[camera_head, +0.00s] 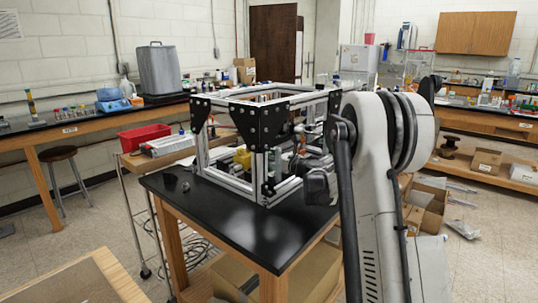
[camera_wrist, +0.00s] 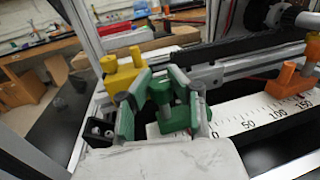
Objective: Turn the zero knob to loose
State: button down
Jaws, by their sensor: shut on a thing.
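The green knob (camera_wrist: 168,98) stands by the 0 mark of a white scale (camera_wrist: 245,117) in the wrist view, which I take as the zero knob. My gripper (camera_wrist: 164,112) has its green-padded fingers on either side of the knob and is shut on it. The knob's base is partly hidden by the fingers and the gripper body. I cannot tell how far the knob is turned. In the head view my arm and the frame's bars hide the knob and fingertips.
A yellow clamp-like part (camera_wrist: 122,72) stands just left of the fingers, and an orange one (camera_wrist: 295,78) sits farther right along the scale. Aluminium extrusion bars (camera_head: 232,187) with black corner plates (camera_head: 262,125) enclose the workspace. The black tabletop (camera_head: 270,232) in front is mostly clear.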

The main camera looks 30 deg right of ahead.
jog(key=shift+y, duration=0.3)
jog(key=shift+d+n+g+y, duration=0.1)
jog(key=shift+n+g+y, duration=0.3)
jog(key=shift+n+y, duration=0.45)
jog(key=shift+n+g+y+b, duration=0.45)
jog(key=shift+n+y, duration=0.3)
jog(key=shift+y, duration=0.5)
jog(key=c, duration=1.5)
grip_release()
